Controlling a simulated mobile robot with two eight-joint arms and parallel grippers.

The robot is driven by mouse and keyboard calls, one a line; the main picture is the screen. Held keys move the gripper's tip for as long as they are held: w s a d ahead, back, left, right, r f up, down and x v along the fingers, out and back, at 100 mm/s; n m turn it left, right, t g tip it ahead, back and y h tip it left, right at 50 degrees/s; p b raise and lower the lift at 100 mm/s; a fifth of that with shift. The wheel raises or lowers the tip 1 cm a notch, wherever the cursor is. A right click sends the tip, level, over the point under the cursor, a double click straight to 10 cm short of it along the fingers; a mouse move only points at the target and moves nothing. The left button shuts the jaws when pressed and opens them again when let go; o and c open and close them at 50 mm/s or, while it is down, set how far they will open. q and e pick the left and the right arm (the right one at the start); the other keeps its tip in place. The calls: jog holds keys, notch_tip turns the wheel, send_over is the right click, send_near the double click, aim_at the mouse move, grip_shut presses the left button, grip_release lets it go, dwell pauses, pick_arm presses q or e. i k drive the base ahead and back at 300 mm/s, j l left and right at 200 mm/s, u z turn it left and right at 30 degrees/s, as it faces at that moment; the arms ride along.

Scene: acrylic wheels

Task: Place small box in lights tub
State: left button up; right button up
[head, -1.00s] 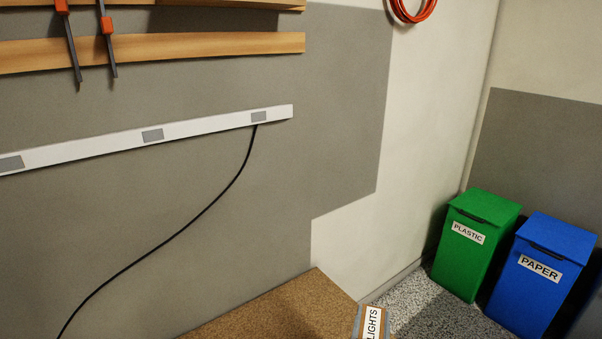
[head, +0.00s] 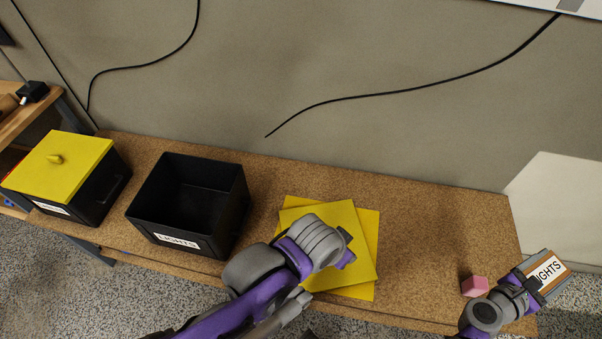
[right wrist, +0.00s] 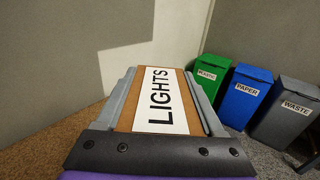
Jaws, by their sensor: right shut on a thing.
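The small box (head: 547,272) is brown with a white LIGHTS label, and it is held in my right gripper (head: 539,277) at the bench's right end. The right wrist view shows the small box (right wrist: 164,98) between the grey fingers, label facing the camera. The lights tub (head: 182,207) is black, open and empty-looking, with a LIGHTS label on its front. It stands on the bench to the left, well apart from the small box. My left gripper (head: 347,248) is over the yellow lids; its fingers are mostly hidden.
Two overlapping yellow lids (head: 358,218) lie on the cork-topped bench (head: 440,215). A pink block (head: 475,286) is beside my right gripper. A black tub with a yellow lid (head: 62,165) stands far left. Bins, including a blue paper bin (right wrist: 246,92), stand on the floor.

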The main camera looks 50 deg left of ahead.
aim_at(189, 216)
jog(key=k+j, duration=0.25)
jog(key=k, duration=0.25)
jog(key=k+u, duration=0.1)
jog(key=u, duration=0.25)
jog(key=k+j+u, duration=0.1)
jog(key=u, duration=0.25)
jog(key=k+j+u, duration=0.1)
jog(key=u, duration=1.45)
